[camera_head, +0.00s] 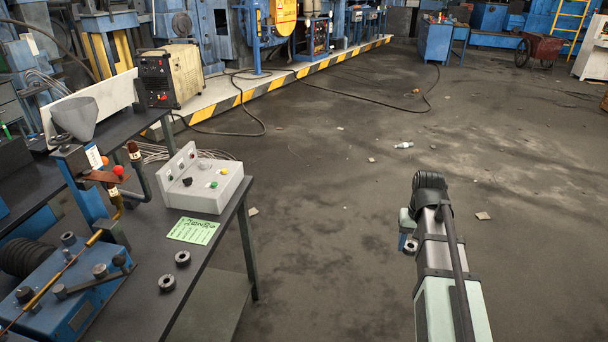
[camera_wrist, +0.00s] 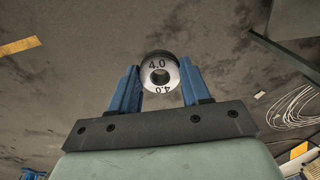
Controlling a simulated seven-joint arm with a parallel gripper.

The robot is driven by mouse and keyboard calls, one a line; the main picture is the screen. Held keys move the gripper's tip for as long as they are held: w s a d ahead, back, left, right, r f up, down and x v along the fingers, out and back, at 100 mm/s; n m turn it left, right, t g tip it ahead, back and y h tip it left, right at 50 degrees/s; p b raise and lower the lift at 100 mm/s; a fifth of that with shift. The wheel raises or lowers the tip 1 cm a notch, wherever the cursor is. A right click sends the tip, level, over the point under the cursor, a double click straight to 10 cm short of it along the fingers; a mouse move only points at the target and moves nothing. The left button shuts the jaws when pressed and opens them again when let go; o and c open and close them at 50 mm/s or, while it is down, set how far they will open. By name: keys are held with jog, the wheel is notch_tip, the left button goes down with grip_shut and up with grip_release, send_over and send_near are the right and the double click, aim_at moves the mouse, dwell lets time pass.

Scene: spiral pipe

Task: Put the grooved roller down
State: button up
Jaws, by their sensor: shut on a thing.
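The grooved roller (camera_wrist: 173,70) is a small metal ring with a dark centre hole and "4.0" marked on its face. In the wrist view it sits between the two blue fingertips of my gripper (camera_wrist: 159,68), which is shut on it. The floor shows behind the roller, and it touches nothing but the fingers there. In the head view my arm is at the right over open floor, off the workbench (camera_head: 215,232). Two dark rings (camera_head: 182,258) (camera_head: 167,282) lie apart on the bench top.
A green note (camera_head: 194,231) and a grey control box (camera_head: 203,184) with buttons lie on the bench. A blue machine (camera_head: 75,295) with levers and a rod stands at the front left. A grey funnel (camera_head: 75,118) is behind it. Bare bench surrounds the rings.

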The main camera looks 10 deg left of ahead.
jog(key=s+a+r+n, duration=0.1)
jog(key=s+a+n, duration=0.25)
jog(key=a, duration=0.95)
jog(key=s+a+n, duration=0.2)
jog(key=s+a, duration=0.3)
jog(key=a, duration=0.8)
jog(key=s+a+r+n, duration=0.15)
jog(key=s+a, duration=0.35)
jog(key=a, duration=0.9)
jog(key=s+a+r+n, duration=0.1)
jog(key=s+a+n, duration=0.2)
jog(key=s+a, duration=0.75)
jog(key=s+a+r+n, duration=0.1)
jog(key=s+a+n, duration=0.2)
jog(key=s+a, duration=0.7)
jog(key=s+a+n, duration=0.3)
jog(key=s+a, duration=0.2)
jog(key=s, duration=1)
jog(key=shift+w+a+f+n, duration=0.1)
jog(key=shift+a+f+n, duration=0.2)
jog(key=shift+f, duration=1.25)
jog(key=shift+w+a+f+n, duration=0.1)
jog(key=shift+f+n, duration=0.25)
jog(key=shift+f, duration=1.15)
jog(key=shift+a+f+n, duration=0.15)
jog(key=shift+f+n, duration=0.2)
jog(key=shift+f, duration=1.2)
jog(key=shift+f, duration=0.1)
